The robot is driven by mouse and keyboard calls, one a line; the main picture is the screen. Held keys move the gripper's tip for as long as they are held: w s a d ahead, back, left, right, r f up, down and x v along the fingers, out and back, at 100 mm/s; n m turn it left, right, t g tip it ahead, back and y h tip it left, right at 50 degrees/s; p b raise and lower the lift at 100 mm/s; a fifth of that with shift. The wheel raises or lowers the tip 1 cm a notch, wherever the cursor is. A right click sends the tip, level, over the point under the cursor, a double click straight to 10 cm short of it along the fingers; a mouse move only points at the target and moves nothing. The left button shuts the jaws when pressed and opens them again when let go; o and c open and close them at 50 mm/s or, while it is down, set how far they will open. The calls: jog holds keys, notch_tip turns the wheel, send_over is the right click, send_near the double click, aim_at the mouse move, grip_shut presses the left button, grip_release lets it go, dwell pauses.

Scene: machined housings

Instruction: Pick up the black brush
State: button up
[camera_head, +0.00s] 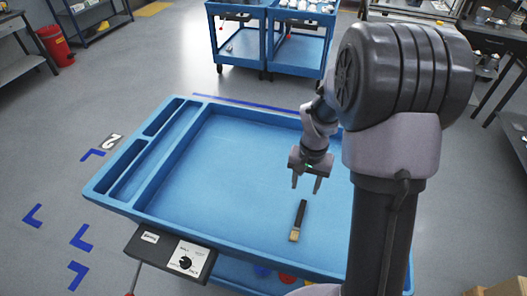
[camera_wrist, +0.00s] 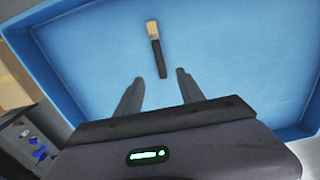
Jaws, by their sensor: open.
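The black brush (camera_head: 300,215) lies flat on the blue tray top of a cart (camera_head: 225,155), with its black handle toward the back and its pale bristles toward the front. In the wrist view the brush (camera_wrist: 156,55) lies beyond my fingertips, its handle end pointing toward the gap between them. My gripper (camera_head: 306,185) is open and empty, above the tray and a little behind the handle end. Its two fingers also show in the wrist view (camera_wrist: 160,76), spread apart on either side of the handle's line, not touching the brush.
The tray has a raised rim and narrow compartments (camera_head: 150,150) on its left. The rest of the tray floor is clear. A control box (camera_head: 172,252) sits at the front left edge. Blue carts (camera_head: 270,40) stand behind, and a red bin (camera_head: 54,44) is at the far left.

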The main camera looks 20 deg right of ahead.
jog(key=b, duration=0.5)
send_over(299, 218)
jog(key=f, duration=1.2)
jog(key=shift+s+d+f, duration=0.2)
jog(key=shift+f, duration=0.15)
notch_tip(299, 218, down, 5)
jog(key=shift+w+a+f+b, duration=0.1)
jog(key=shift+a+b, duration=0.05)
jog(key=shift+b, duration=1)
grip_shut()
